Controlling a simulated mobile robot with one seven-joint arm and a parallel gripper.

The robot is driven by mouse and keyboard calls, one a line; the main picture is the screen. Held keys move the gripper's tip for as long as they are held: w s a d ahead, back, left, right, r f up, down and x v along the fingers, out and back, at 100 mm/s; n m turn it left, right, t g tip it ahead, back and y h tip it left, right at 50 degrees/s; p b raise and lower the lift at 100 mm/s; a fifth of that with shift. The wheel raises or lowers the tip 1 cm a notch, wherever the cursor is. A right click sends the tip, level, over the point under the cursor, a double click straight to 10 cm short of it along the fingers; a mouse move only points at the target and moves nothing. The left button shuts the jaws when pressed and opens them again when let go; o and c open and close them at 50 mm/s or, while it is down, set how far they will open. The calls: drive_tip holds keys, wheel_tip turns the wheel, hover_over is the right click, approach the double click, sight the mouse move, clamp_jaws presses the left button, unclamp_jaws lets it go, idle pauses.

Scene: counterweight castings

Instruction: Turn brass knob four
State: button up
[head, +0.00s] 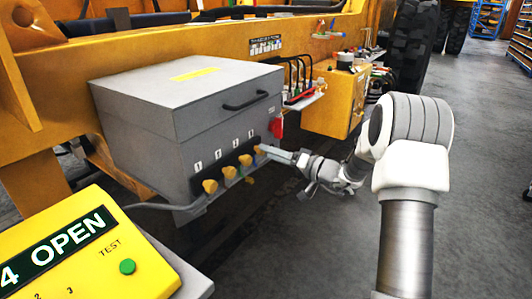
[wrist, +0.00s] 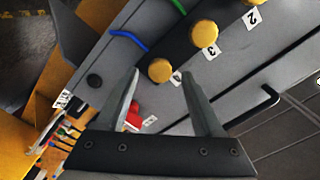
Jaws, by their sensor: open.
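A grey box (head: 180,110) carries a row of brass knobs on a dark strip along its lower front, with labels 1 to 4. Brass knob four (wrist: 160,70) is at the row's right end in the head view and shows beside its label 4 (wrist: 176,78) in the wrist view. My gripper (head: 268,151) is at that end of the row. Its jaws are open, with the fingertips (wrist: 160,76) on either side of knob four. Contact cannot be told. Brass knob three (wrist: 204,33) is just beyond. In the head view my gripper partly covers knob four.
A yellow panel (head: 85,250) at lower left reads "4 OPEN" and has a green TEST button (head: 127,267). Green and blue wires (wrist: 130,40) run near the knobs. A black handle (head: 246,102) sticks out above.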

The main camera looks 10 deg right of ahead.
drive_tip(key=shift+x, duration=1.1)
clamp_jaws()
